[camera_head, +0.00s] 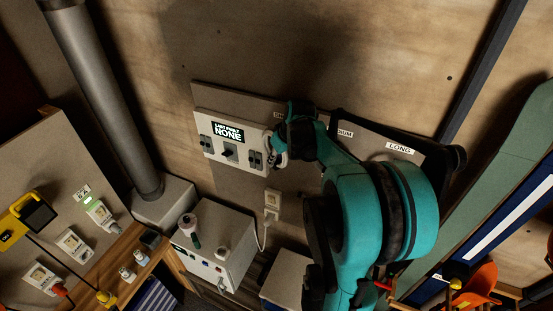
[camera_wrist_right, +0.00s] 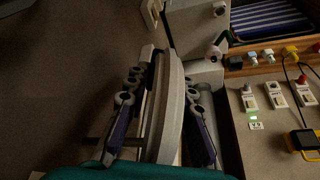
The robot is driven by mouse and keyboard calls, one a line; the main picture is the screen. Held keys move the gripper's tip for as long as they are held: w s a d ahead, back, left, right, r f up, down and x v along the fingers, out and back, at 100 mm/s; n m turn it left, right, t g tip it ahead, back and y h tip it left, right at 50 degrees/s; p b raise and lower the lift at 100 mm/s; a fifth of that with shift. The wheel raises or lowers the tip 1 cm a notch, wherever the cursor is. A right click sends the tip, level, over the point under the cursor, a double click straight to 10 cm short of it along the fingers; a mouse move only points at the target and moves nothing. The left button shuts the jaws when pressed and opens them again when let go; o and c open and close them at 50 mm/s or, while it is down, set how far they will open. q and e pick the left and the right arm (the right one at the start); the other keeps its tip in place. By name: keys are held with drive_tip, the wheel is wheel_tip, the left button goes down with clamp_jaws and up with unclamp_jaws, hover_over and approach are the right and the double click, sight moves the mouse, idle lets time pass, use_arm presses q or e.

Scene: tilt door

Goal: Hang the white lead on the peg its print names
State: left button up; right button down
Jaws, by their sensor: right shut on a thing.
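My right gripper (camera_head: 280,140) is in front of the wall board, just right of the fault panel, mostly hidden behind its own wrist. It is shut on the white lead (camera_head: 276,148), whose looped part shows at the fingers. In the right wrist view a pale, thick, curved length of the lead (camera_wrist_right: 168,110) runs between the two fingers of the gripper (camera_wrist_right: 162,105). No print on it is readable. The label LONG (camera_head: 400,148) and a partly covered label ending in DIUM (camera_head: 345,132) are on the board. Pegs are mostly hidden by my arm. My left gripper is out of view.
The fault panel (camera_head: 230,142) reads LAST FAULT NONE. A wall outlet (camera_head: 272,199) with a plug and cable is below. A white cabinet (camera_head: 218,245) with a bottle-like item stands lower left. A grey pipe (camera_head: 105,95) rises at left. A green slanted panel (camera_head: 490,185) is at right.

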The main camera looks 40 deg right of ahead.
drive_tip(key=shift+w+d, duration=0.15)
drive_tip(key=shift+d, duration=0.1)
drive_tip(key=shift+w+d, duration=0.15)
drive_tip(key=shift+d, duration=0.15)
drive_tip(key=shift+w+d, duration=0.25)
drive_tip(key=shift+d, duration=0.25)
drive_tip(key=shift+w+d+f+b, duration=0.3)
drive_tip(key=shift+d+f+b, duration=0.25)
drive_tip(key=shift+b, duration=0.25)
idle(0.7)
idle(0.5)
drive_tip(key=c, duration=1.2)
unclamp_jaws()
drive_tip(key=shift+s+r, duration=0.1)
drive_tip(key=v, duration=1.1)
drive_tip(key=shift+r, duration=0.4)
